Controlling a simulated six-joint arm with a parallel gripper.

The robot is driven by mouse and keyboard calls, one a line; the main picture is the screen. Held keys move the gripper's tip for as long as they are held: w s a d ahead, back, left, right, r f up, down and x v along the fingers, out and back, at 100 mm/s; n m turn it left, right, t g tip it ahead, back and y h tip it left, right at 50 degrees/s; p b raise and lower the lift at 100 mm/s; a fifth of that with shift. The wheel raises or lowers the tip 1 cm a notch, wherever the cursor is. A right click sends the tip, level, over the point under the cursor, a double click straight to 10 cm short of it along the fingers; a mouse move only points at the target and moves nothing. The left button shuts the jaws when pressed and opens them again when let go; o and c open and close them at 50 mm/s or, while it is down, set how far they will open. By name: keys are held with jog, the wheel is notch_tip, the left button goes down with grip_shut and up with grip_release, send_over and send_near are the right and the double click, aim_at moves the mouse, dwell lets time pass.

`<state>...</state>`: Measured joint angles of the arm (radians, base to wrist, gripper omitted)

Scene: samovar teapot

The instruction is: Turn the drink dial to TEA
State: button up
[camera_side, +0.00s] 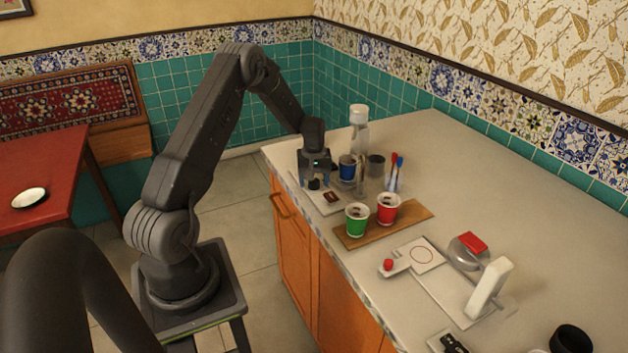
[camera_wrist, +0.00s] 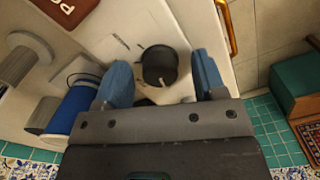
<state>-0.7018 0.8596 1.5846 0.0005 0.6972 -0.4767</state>
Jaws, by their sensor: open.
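The dial is a dark round knob (camera_wrist: 158,66) on a white panel (camera_wrist: 112,28) in the wrist view. A small light pointer mark shows on its lower edge, toward my palm. Faint markings lie on the panel around the knob, too small to read, so I cannot tell which is TEA. My gripper (camera_wrist: 161,76) is open, with one blue finger on each side of the knob. A gap shows between the knob and each finger. In the side view my gripper (camera_side: 315,178) points down over the knob (camera_side: 314,184) at the counter's left edge.
A blue cup (camera_side: 347,168) and a clear bottle (camera_side: 358,125) stand close right of my gripper. A brown label (camera_side: 331,197) lies in front. Green (camera_side: 356,219) and red (camera_side: 387,208) cups stand on a wooden board (camera_side: 415,214). The counter's back right is clear.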

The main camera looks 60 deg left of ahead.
jog(key=shift+c, duration=0.3)
jog(key=c, duration=0.9)
jog(key=shift+o, duration=0.2)
jog(key=shift+m, duration=0.4)
jog(key=m, duration=0.4)
jog(key=shift+m, duration=2.5)
jog(key=o, duration=0.9)
